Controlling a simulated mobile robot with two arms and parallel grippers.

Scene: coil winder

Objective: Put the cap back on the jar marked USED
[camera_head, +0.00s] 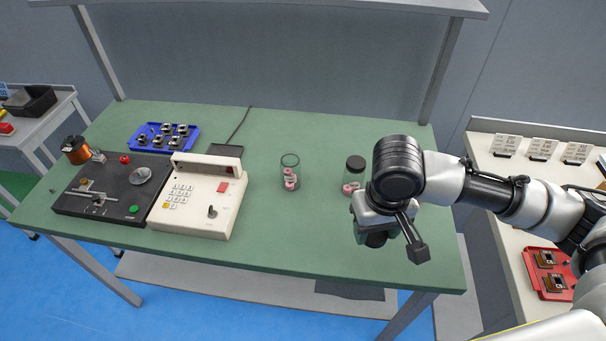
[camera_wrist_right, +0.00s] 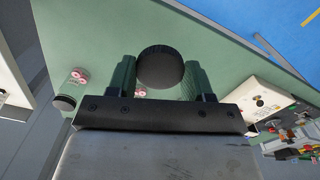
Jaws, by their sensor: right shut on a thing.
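My right gripper (camera_head: 376,236) hangs over the front right of the green bench. In the right wrist view its two fingers (camera_wrist_right: 160,78) are shut on a round black cap (camera_wrist_right: 160,66). An open clear jar (camera_head: 290,172) with pinkish pieces inside stands at mid-bench, left of the gripper and apart from it. A second clear jar (camera_head: 354,174) with a black lid stands just behind the gripper, partly hidden by my arm; it also shows in the right wrist view (camera_wrist_right: 72,88). I cannot read a USED mark on either jar. My left gripper is out of view.
A cream keypad unit (camera_head: 200,198) and a black winder (camera_head: 112,190) fill the bench's left side. A blue tray (camera_head: 164,137) of parts lies behind them. A shelf (camera_head: 260,5) spans overhead. The bench between keypad unit and open jar is clear.

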